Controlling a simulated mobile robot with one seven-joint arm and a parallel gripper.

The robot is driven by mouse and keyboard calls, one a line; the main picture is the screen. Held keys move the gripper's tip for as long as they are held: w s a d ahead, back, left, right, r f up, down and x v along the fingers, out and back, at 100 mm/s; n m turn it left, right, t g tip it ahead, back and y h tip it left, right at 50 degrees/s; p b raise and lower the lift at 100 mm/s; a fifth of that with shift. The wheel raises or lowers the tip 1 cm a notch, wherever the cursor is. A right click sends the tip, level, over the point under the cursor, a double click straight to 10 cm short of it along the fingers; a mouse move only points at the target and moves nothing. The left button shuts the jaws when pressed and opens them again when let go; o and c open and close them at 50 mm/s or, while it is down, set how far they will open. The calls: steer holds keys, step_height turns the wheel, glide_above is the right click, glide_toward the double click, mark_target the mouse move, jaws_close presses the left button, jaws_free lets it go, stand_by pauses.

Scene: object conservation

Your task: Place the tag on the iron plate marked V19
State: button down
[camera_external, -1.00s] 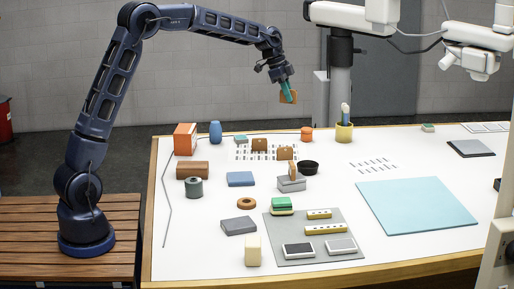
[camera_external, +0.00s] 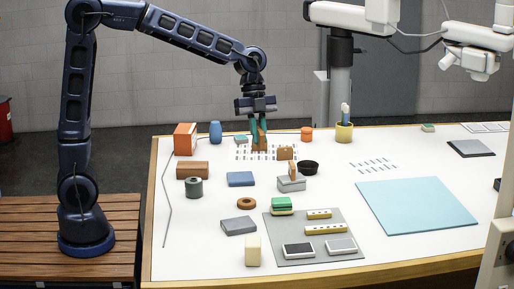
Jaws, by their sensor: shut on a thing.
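Small brown pieces stand on the white table. One (camera_external: 285,153) is upright on the marked white patch, and another (camera_external: 293,171) stands in a grey block (camera_external: 291,185). My gripper (camera_external: 259,138) points down at the left part of the marked patch, its teal fingers shut on a brown piece (camera_external: 260,145). The held piece overlaps the place where another brown piece stood, so I cannot tell the two apart or whether they touch. No V19 mark is readable, and I cannot tell which piece is the tag or the iron plate.
An orange box (camera_external: 185,139), a blue vase (camera_external: 216,132) and an orange cylinder (camera_external: 306,134) stand behind or beside the patch. A pale blue mat (camera_external: 415,205) lies empty at right.

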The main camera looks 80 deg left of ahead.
steer(key=m, duration=0.2)
glide_above(239, 226)
steer(key=a, duration=0.2)
steer(key=f, duration=0.1)
steer(key=shift+g, duration=0.4)
steer(key=f, duration=2)
steer(key=shift+d, duration=0.2)
steer(key=c, duration=1.5)
jaws_free()
steer(key=shift+o, duration=0.2)
